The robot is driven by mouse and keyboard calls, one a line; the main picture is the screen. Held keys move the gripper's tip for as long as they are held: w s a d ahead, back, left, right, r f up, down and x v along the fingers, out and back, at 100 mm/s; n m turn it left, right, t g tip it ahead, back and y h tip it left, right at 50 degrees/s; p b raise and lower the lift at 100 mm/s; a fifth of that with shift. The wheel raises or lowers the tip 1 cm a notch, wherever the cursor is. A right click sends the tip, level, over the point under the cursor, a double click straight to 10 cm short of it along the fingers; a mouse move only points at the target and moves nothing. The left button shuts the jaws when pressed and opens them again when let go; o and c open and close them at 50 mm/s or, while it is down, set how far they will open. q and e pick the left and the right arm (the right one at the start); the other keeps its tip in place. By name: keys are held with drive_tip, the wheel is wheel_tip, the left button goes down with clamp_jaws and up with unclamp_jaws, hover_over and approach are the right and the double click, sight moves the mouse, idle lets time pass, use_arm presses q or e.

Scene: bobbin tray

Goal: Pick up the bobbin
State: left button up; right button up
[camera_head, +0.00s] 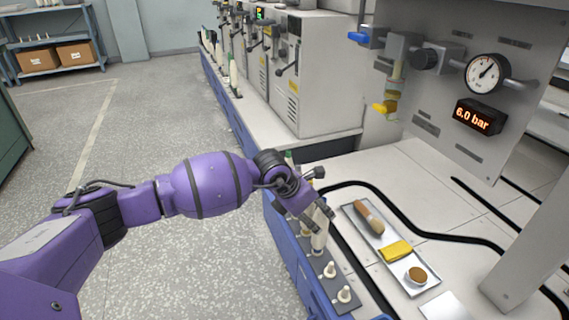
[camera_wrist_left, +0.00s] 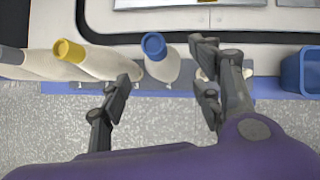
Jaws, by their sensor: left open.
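In the left wrist view, a pale bobbin with a blue top (camera_wrist_left: 162,66) stands between the spread fingers of my left gripper (camera_wrist_left: 165,88). A gap shows on its left side; whether the right finger touches it I cannot tell. A pale bobbin with a yellow top (camera_wrist_left: 92,58) is just left of it, close to the left finger. In the head view, my left gripper (camera_head: 318,212) is open over the bench edge, and a pale bobbin (camera_head: 319,240) shows partly below it, its top hidden by the fingers. My right gripper is not in view.
Bare pegs (camera_head: 329,270) line the rail toward the front. A metal tray (camera_head: 408,264) holds a brown-wrapped piece (camera_head: 369,216), a yellow cloth (camera_head: 396,250) and a round brown-topped item (camera_head: 416,275). A blue bin (camera_wrist_left: 301,72) is at right in the wrist view. Machines stand behind.

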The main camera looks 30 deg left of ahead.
sight(322, 220)
use_arm(q)
drive_tip(key=shift+b+x, duration=0.3)
drive_tip(key=shift+x, duration=0.6)
drive_tip(key=b+x, duration=0.2)
drive_tip(key=x, duration=0.2)
drive_tip(key=shift+d+f, duration=0.25)
drive_tip(key=shift+f, duration=0.05)
drive_tip(key=shift+r, duration=0.15)
drive_tip(key=shift+c, duration=0.3)
drive_tip(key=c, duration=1.1)
drive_tip(key=shift+c, duration=0.9)
